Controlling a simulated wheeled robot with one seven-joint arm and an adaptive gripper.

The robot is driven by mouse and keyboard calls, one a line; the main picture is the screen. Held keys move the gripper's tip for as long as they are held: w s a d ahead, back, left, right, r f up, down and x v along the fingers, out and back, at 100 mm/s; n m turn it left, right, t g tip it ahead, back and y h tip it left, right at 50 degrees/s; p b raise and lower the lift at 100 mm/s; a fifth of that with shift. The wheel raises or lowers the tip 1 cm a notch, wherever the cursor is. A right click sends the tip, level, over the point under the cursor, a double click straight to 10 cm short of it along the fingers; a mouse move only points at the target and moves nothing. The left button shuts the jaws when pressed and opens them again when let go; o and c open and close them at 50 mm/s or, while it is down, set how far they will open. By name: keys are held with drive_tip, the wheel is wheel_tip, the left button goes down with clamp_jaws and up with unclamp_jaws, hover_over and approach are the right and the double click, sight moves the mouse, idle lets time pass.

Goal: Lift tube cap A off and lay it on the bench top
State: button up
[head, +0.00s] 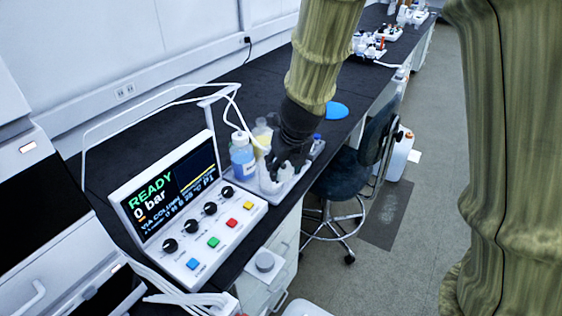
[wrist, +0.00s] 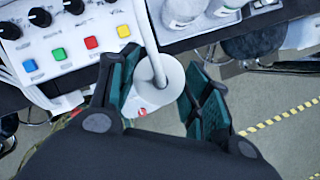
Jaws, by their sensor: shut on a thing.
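My gripper (head: 285,170) is low over the front edge of the bench, just right of the bottles. In the wrist view my two teal fingers (wrist: 162,85) stand apart. A pale round piece (wrist: 168,92) fills the gap between them, and I take it for tube cap A in my grip. A thin white rod or line (wrist: 140,35) crosses in front of it. In the head view the dark gripper hides the piece. I cannot tell whether the piece touches anything below.
A control panel with coloured buttons (head: 240,207) stands left of the gripper. A blue bottle (head: 242,158) is close behind it, and thin white tubing arches above. A dark stool (head: 345,172) stands by the bench.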

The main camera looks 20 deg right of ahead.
drive_tip(key=shift+r+p, duration=1.85)
drive_tip(key=shift+p, duration=0.35)
drive_tip(key=shift+r, duration=0.1)
